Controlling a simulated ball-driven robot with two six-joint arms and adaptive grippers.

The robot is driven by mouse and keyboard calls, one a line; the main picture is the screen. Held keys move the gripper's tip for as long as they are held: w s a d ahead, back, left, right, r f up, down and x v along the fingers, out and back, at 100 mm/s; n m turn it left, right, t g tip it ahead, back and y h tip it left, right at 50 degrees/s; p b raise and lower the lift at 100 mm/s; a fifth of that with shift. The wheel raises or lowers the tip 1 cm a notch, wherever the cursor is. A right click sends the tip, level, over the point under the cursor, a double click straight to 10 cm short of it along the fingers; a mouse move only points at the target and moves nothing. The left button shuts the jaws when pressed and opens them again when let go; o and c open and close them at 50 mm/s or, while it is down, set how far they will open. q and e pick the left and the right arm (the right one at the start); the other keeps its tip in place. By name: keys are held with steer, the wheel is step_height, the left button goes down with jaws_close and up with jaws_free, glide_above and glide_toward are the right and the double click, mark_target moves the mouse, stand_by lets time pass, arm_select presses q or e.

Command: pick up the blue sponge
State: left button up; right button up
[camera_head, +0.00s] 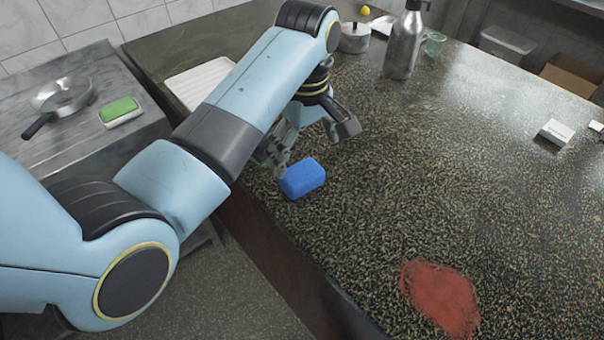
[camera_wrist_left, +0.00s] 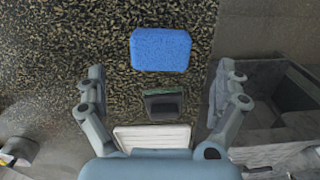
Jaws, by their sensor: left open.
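The blue sponge (camera_head: 302,179) lies on the speckled dark counter near its left edge. It also shows in the left wrist view (camera_wrist_left: 160,49), at the top centre and unobstructed. My left gripper (camera_head: 311,148) is open and empty, just behind the sponge in the head view. In the left wrist view its two fingers (camera_wrist_left: 160,72) are spread wide, and the sponge lies ahead between their lines, apart from both. My right gripper is not in view.
A white ribbed tray (camera_head: 192,84) and a small dark block (camera_wrist_left: 164,104) lie behind the gripper. A metal bottle (camera_head: 404,45) and pot (camera_head: 354,38) stand at the back. A red patch (camera_head: 440,297) marks the front. The counter right of the sponge is clear.

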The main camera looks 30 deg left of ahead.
mark_target(302, 171)
arm_select(q)
step_height(302, 171, down, 2)
steer(key=shift+a+f, duration=0.1)
steer(key=shift+f, duration=0.05)
steer(key=f, duration=0.1)
steer(key=f+p, duration=0.1)
steer(key=f, duration=0.3)
steer(key=shift+w+a, duration=0.15)
steer(key=shift+a, duration=0.25)
steer(key=shift+f, duration=0.3)
steer(key=c, duration=0.8)
steer(key=shift+c, duration=0.2)
steer(key=shift+r, duration=0.1)
